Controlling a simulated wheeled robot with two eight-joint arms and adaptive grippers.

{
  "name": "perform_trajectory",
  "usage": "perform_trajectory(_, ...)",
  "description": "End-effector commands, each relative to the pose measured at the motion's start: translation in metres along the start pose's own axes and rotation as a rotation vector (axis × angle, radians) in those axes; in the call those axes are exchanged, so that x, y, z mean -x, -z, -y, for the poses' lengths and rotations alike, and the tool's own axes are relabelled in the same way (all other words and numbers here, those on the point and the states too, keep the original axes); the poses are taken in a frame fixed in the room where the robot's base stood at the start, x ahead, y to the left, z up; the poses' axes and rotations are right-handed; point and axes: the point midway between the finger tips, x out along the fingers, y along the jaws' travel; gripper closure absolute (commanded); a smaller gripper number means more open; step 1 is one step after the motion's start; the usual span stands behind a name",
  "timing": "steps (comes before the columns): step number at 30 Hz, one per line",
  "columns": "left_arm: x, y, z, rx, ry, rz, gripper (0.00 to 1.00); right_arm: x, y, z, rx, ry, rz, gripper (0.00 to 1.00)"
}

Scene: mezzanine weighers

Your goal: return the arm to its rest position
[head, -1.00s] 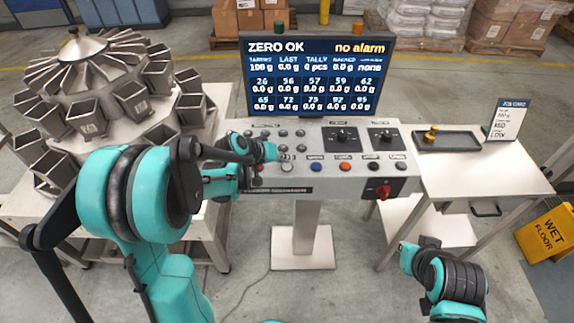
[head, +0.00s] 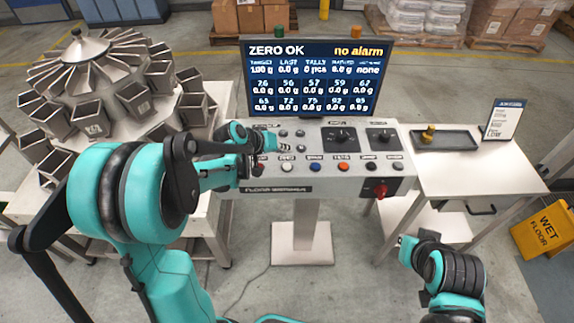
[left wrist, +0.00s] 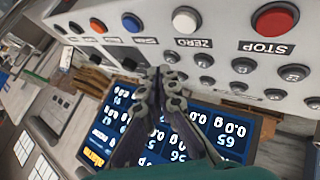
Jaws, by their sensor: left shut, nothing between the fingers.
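My left arm (head: 125,190) comes in from the left in the head view and reaches over the left part of the control panel (head: 262,187). My left gripper (head: 272,141) is over the panel's rows of small grey buttons. In the left wrist view its two dark fingers (left wrist: 168,76) are together with nothing between them. The fingertips show in front of the panel face near the white ZERO button (left wrist: 186,20); whether they touch it I cannot tell. My right arm (head: 450,275) is folded at the lower right, and its gripper does not show.
The monitor (head: 318,80) behind the panel reads "ZERO OK" and "no alarm". A steel multi-bucket weigher (head: 85,55) stands close at left. A side table (head: 480,170) with a dark tray (head: 445,146) stands at right. A yellow wet-floor sign (head: 545,229) is at far right.

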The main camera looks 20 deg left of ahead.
Motion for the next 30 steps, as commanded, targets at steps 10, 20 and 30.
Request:
perform_trajectory(10, 0.000, 0.000, 0.000, 0.000, 0.000, 0.000, 1.00, 0.000, 0.000, 0.000, 0.000, 0.000, 0.000, 1.00)
perform_trajectory(20, 0.015, -0.019, -0.008, -0.031, 0.040, 0.012, 1.00, -0.011, -0.008, 0.000, 0.000, 0.000, 0.000, 1.00)
perform_trajectory(30, 0.082, -0.120, -0.011, -0.183, 0.233, 0.038, 1.00, -0.049, -0.035, 0.000, 0.000, 0.000, 0.000, 1.00)
